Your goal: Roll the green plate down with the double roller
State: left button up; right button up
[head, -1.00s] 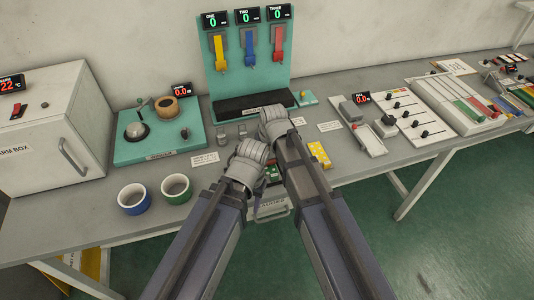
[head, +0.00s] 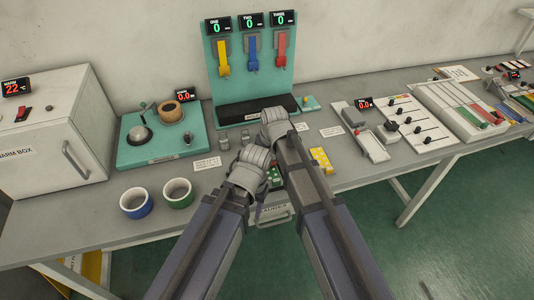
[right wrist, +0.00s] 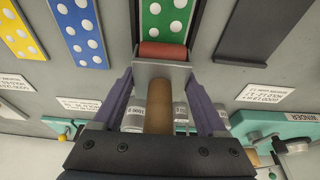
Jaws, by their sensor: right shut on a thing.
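The green plate (right wrist: 166,18) with white dots lies on the bench. It also shows partly between my arms in the head view (head: 274,176). My right gripper (right wrist: 160,112) is shut on the brown handle (right wrist: 158,119) of the roller. Only one cylinder shows.
A blue plate (right wrist: 82,32) and a yellow plate (right wrist: 20,36) lie beside the green one, and a dark strip (right wrist: 252,30) on its other side. Small metal weights (head: 224,143) and the teal winder (head: 150,150) stand nearby. Two cups (head: 136,203) sit at the left front.

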aim_at(271, 171)
jog(key=shift+s+d, duration=0.25)
jog(key=shift+s, duration=0.6)
jog(key=shift+s+d, duration=0.3)
jog(key=shift+s, duration=0.6)
jog(key=shift+s+d, duration=0.2)
jog(key=shift+s, duration=0.3)
jog(key=shift+s+d, duration=0.15)
jog(key=shift+s, duration=0.3)
jog(key=shift+w, duration=0.1)
